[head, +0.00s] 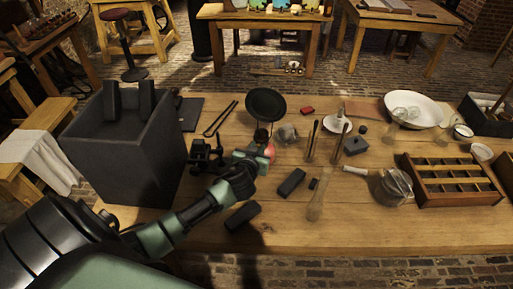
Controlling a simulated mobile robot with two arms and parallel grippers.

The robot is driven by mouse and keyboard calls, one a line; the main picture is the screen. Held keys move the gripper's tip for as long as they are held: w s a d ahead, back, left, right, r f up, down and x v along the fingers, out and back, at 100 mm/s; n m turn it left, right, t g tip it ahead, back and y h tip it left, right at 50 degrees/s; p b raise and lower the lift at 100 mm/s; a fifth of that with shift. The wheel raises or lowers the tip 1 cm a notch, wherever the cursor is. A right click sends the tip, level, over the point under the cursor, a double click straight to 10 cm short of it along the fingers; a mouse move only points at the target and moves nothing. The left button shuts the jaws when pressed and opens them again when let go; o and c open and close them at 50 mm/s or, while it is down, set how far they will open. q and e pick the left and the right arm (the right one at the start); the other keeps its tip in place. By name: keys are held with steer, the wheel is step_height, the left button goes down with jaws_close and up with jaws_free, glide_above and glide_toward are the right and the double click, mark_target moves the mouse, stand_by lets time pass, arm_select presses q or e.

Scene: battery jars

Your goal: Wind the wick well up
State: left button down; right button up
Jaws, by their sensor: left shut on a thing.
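A small lamp-like piece with a glass part (261,136) stands near the middle left of the table, below a round black disc (265,104). I cannot tell whether the disc is joined to it. My left gripper (263,158) reaches in from the lower left and is shut at its front side, beside a reddish part (269,152). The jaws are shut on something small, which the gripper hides. I cannot make out the wick or a wick knob. My right gripper is out of view.
A large dark box (135,155) stands left of my arm. Dark blocks (292,182) lie on the wooden table (365,225) right of the gripper. Thin glass tubes, a glass jar (394,186), a white basin (425,110) and a compartmented wooden tray (470,199) fill the right side.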

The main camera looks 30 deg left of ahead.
arm_select(q)
steer(key=m+t+y+b, duration=0.1)
steer(key=m+y+b, duration=0.1)
steer(key=m+b, duration=0.2)
steer(key=f+m+t+y+b, duration=0.1)
steer(key=m+y+b, duration=0.2)
steer(key=m+b, duration=0.2)
steer(key=d+m+t+y+b, duration=0.1)
steer(key=m+y+b, duration=0.1)
steer(key=m+b, duration=0.3)
steer(key=shift+w+f+m+y, duration=0.1)
steer(key=shift+f+m+y, duration=0.1)
steer(key=shift+m, duration=0.9)
steer(key=shift+w+f+m+y, duration=0.1)
steer(key=shift+f+m+y, duration=0.1)
steer(key=shift+m, duration=1.2)
steer(key=c, duration=1.3)
jaws_free()
